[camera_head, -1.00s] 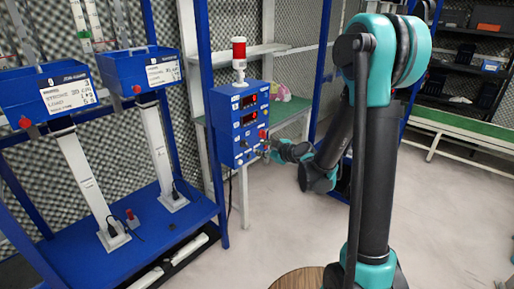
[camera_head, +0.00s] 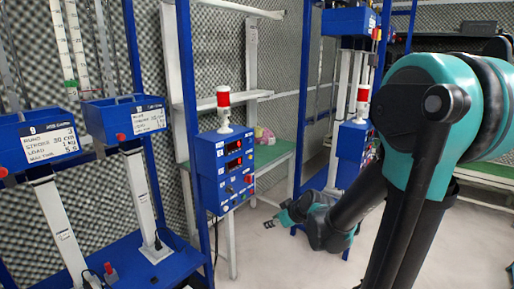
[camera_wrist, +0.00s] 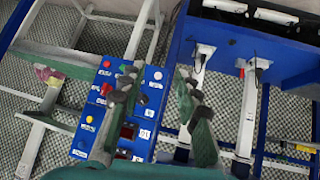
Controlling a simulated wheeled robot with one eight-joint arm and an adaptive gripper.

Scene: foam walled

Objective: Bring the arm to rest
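My arm (camera_head: 425,130) is bent, with its upper joint large at the right of the head view and its forearm reaching down and left. My gripper (camera_head: 284,219) is low, to the right of and below the blue control box (camera_head: 228,170), with a visible gap between them. In the wrist view my gripper (camera_wrist: 158,85) has its two fingers spread apart with nothing between them. The control box (camera_wrist: 125,130) shows behind and between the fingers, with its coloured buttons.
Blue test stands (camera_head: 38,143) with white columns fill the left. A red-and-white signal lamp (camera_head: 223,105) tops the control box. A second blue rig (camera_head: 350,155) stands close behind my forearm. A green-topped bench (camera_head: 272,153) is behind the box. Pale floor (camera_head: 262,255) is open below my gripper.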

